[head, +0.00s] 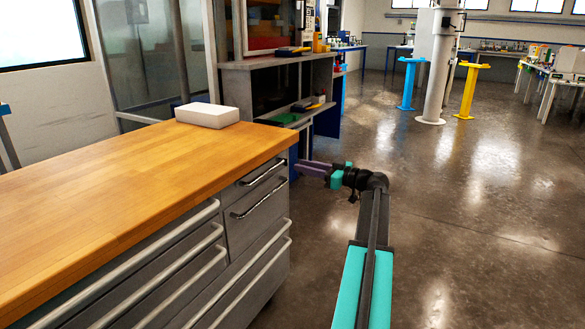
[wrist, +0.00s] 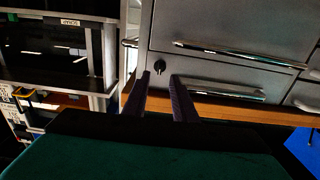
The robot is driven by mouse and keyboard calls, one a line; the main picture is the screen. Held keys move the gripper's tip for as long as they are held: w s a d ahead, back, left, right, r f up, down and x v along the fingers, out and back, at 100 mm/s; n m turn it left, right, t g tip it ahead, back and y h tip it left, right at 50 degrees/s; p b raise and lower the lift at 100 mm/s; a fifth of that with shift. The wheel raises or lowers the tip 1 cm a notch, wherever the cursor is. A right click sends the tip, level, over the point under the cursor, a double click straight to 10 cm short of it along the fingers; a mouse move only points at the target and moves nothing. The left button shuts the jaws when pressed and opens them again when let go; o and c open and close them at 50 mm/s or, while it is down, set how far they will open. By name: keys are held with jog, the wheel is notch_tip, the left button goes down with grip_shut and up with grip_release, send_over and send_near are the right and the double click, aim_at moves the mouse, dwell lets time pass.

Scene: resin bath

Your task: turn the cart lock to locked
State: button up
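The cart lock (wrist: 160,66) is a small dark knob on the grey drawer front, near the cart's corner edge, in the wrist view. Whether it stands at locked or unlocked is too small to tell. My gripper (wrist: 160,76) is open, with its two purple fingers apart on either side of the line to the knob. Its fingertips appear just short of the knob, with nothing between them. In the head view my gripper (head: 302,167) is at the cart's far right corner, and the lock is not visible there. The cart (head: 120,180) has a wooden top and grey drawers.
A white block (head: 207,115) lies on the cart's top. Long bar handles (head: 262,200) stick out from the drawers close to my gripper. A grey shelf unit (head: 290,62) stands behind the cart. The floor (head: 480,210) to the right is clear.

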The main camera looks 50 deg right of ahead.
aim_at(287, 162)
jog(key=shift+b+x, duration=0.55)
jog(key=shift+x, duration=1.95)
